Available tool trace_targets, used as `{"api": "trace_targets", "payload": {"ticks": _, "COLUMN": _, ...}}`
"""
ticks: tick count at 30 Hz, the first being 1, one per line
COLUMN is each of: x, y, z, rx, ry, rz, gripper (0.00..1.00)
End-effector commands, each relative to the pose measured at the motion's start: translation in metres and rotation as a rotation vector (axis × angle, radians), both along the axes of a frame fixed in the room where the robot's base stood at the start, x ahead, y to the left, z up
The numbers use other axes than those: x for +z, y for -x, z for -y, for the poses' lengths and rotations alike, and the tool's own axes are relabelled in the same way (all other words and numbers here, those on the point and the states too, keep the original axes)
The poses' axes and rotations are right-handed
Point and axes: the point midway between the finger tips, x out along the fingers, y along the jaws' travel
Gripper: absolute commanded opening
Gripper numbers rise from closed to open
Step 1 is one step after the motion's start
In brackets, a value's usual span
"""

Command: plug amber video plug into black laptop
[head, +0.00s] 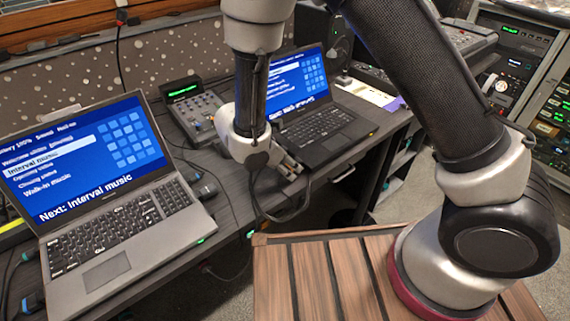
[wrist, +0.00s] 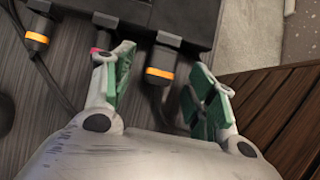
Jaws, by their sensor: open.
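The black laptop (head: 318,122) stands open on the desk in the head view, its screen lit blue. My gripper (head: 288,168) is low at the desk's front edge, in front of this laptop. In the wrist view my gripper (wrist: 160,92) is open, its green-padded fingers on either side of a dark plug with an amber band (wrist: 160,74). The plug's head meets or lies close to a black casing (wrist: 195,18); I cannot tell whether it is seated. A second dark plug with an amber-orange band (wrist: 37,40) lies to the left, outside the fingers.
A grey laptop (head: 105,235) stands at the left. A small mixer (head: 195,108) is behind, between the laptops. A dark cable loop (head: 285,217) hangs at the desk edge. A slatted wooden top (head: 335,275) lies under my arm's base.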

Motion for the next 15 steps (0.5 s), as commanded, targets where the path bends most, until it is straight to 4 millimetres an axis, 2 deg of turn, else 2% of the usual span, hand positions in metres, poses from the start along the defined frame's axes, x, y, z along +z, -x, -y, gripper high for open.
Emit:
{"api": "trace_targets", "payload": {"ticks": 5, "x": 0.001, "y": 0.001, "z": -0.001, "rx": 0.001, "ry": -0.001, "rz": 0.0, "gripper": 0.56}}
{"api": "trace_targets", "payload": {"ticks": 8, "x": 0.009, "y": 0.003, "z": -0.006, "rx": 0.001, "ry": -0.003, "rz": 0.003, "gripper": 0.56}}
{"api": "trace_targets", "payload": {"ticks": 15, "x": 0.05, "y": 0.019, "z": -0.031, "rx": 0.003, "ry": -0.006, "rz": 0.003, "gripper": 0.56}}
